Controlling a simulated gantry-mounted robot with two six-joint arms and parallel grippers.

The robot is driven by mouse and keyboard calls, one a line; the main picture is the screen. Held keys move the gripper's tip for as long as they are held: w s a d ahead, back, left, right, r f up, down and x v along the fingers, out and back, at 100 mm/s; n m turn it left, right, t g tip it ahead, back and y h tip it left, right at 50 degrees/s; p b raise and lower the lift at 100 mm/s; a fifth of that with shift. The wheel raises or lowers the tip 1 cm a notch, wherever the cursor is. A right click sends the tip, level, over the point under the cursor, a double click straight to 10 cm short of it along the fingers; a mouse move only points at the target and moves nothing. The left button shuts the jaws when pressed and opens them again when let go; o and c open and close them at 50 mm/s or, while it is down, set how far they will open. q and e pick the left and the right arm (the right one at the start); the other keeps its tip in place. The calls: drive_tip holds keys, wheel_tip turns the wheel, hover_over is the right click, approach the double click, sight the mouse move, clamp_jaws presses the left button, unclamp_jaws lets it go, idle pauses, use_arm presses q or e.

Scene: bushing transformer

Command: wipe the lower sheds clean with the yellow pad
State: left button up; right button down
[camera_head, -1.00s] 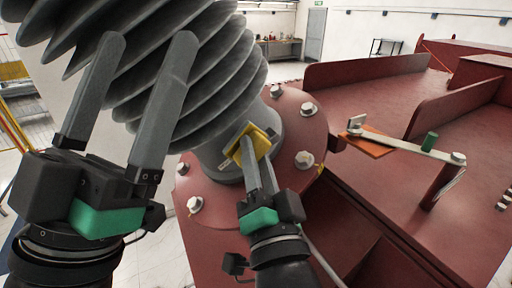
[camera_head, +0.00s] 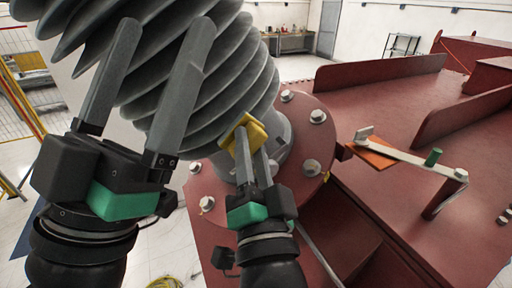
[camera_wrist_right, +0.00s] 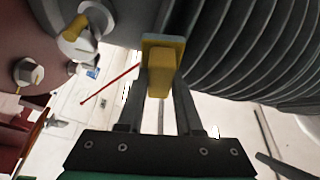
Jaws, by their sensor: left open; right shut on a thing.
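The grey ribbed bushing (camera_head: 215,85) rises from a red flange, and its sheds also show in the right wrist view (camera_wrist_right: 235,50). My right gripper (camera_head: 246,158) is shut on the yellow pad (camera_head: 243,133). The pad sits at the lowest sheds in the head view; whether it touches them I cannot tell. In the right wrist view the pad (camera_wrist_right: 161,68) is between the fingertips, beside the sheds. My left gripper (camera_head: 165,45) is open and empty, its fingers in front of the upper sheds. Dirt on the sheds is not clearly visible.
The round red flange (camera_head: 292,172) carries several bolts around the bushing's base. A yellow barrier (camera_head: 22,100) stands at far left.

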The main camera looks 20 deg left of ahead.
drive_tip(key=r+p, duration=0.1)
drive_tip(key=s+a+r, duration=0.1)
drive_tip(key=shift+s+a+r+p, duration=0.1)
drive_tip(key=shift+s+r+p, duration=0.05)
drive_tip(key=shift+r+p, duration=0.25)
drive_tip(key=shift+s+a+r, duration=0.25)
drive_tip(key=shift+s+r, duration=0.1)
drive_tip(key=shift+r, duration=0.35)
drive_tip(key=shift+s+a+r, duration=0.2)
drive_tip(key=shift+s+r, duration=0.1)
drive_tip(key=shift+r, duration=0.4)
drive_tip(key=shift+s+a+r, duration=0.3)
drive_tip(key=shift+a+r, duration=0.05)
drive_tip(key=shift+r, duration=0.35)
drive_tip(key=shift+s+a+r, duration=0.25)
drive_tip(key=shift+a+r, duration=0.05)
drive_tip(key=shift+r, duration=0.4)
